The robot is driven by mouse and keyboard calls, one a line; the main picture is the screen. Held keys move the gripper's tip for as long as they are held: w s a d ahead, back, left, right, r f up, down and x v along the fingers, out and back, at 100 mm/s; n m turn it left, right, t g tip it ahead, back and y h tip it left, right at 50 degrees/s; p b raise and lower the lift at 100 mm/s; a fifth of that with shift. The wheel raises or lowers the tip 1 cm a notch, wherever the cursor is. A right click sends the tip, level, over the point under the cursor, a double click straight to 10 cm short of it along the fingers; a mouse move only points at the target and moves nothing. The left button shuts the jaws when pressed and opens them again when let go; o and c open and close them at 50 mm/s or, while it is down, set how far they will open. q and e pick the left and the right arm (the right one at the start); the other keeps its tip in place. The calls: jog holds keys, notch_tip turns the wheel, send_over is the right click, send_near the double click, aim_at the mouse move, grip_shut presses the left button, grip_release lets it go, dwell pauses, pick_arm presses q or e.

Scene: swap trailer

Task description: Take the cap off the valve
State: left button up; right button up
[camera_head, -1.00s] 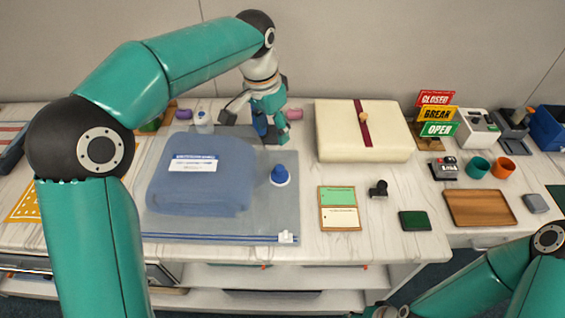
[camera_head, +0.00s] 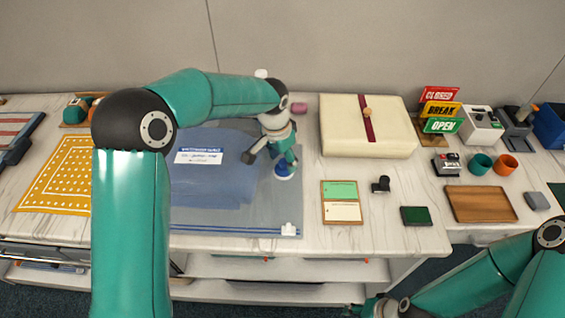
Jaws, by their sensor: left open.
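A clear storage bag (camera_head: 235,227) lies flat on the counter with a folded blue cloth (camera_head: 205,185) inside. The valve's blue cap (camera_head: 285,172) sits on a pale base on the bag, to the right of the cloth. My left gripper (camera_head: 271,160) is open, with its fingers pointing down at the cap. One finger overlaps the cap's upper part in the picture; I cannot tell whether they touch. My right gripper (camera_head: 365,308) shows only partly at the bottom edge, and its jaws are unclear.
A cream box (camera_head: 345,130) with a dark red band stands right of the bag. A two-part card (camera_head: 341,202), a small black object (camera_head: 381,185) and a green pad (camera_head: 416,216) lie before it. A wooden tray (camera_head: 480,204) is farther right. A yellow patterned cloth (camera_head: 62,178) lies left.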

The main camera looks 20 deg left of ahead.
pick_arm(q)
jog(key=shift+w+f, duration=0.15)
jog(key=shift+f, duration=0.65)
jog(key=c, duration=0.9)
jog(key=shift+c, duration=0.2)
